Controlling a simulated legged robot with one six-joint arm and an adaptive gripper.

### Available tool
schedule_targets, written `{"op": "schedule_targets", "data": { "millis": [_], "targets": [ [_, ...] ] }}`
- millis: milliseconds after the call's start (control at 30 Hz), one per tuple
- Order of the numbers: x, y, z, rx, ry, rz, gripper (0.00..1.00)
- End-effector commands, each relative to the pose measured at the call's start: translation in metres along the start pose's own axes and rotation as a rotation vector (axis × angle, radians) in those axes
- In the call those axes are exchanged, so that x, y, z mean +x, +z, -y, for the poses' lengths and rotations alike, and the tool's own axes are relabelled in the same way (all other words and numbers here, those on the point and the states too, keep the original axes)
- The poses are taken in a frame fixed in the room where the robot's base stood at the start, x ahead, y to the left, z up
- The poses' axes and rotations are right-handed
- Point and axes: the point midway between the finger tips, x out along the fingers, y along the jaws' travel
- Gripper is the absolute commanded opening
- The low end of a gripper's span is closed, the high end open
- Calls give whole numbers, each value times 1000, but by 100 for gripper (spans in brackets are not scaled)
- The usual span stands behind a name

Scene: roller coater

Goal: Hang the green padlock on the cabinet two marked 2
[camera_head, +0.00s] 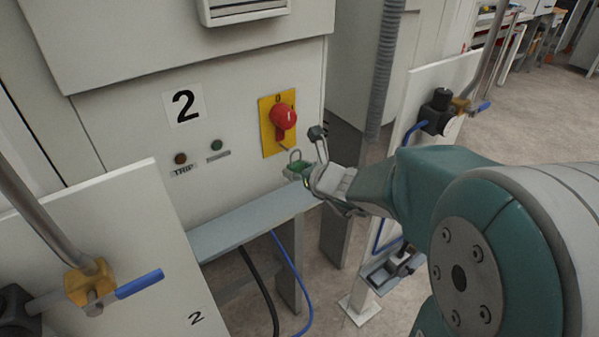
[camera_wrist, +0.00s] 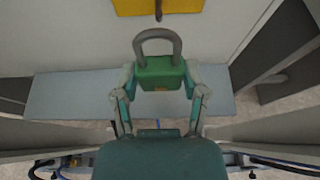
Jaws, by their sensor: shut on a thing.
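The green padlock (camera_head: 299,172) with a grey shackle is held in my gripper (camera_head: 310,170), which is shut on its body. In the wrist view the padlock (camera_wrist: 161,74) sits between the two fingers of my gripper (camera_wrist: 161,85), shackle upward toward the cabinet. The cabinet two (camera_head: 230,115) carries a black "2" label (camera_head: 184,104). Its yellow plate (camera_head: 276,123) with a red rotary switch (camera_head: 283,116) is just above and left of the padlock in the head view. The padlock appears apart from the switch. The yellow plate (camera_wrist: 158,7) shows at the top of the wrist view.
A grey ledge (camera_head: 245,222) runs below the cabinet face. White panels with pipes and blue-handled valves stand at the left (camera_head: 110,250) and right (camera_head: 425,85). A corrugated hose (camera_head: 383,70) hangs behind my gripper. Blue and black cables loop below the ledge.

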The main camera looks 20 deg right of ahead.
Motion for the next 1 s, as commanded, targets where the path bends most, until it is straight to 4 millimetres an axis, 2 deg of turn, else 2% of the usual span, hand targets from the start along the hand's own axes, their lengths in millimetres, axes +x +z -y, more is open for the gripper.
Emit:
{"op": "schedule_targets", "data": {
  "millis": [800, 1000],
  "targets": [
    [41, 13, -2, -1, 0, 0, 3],
    [51, 10, -3, -2, 0, 0, 3]
  ]
}}
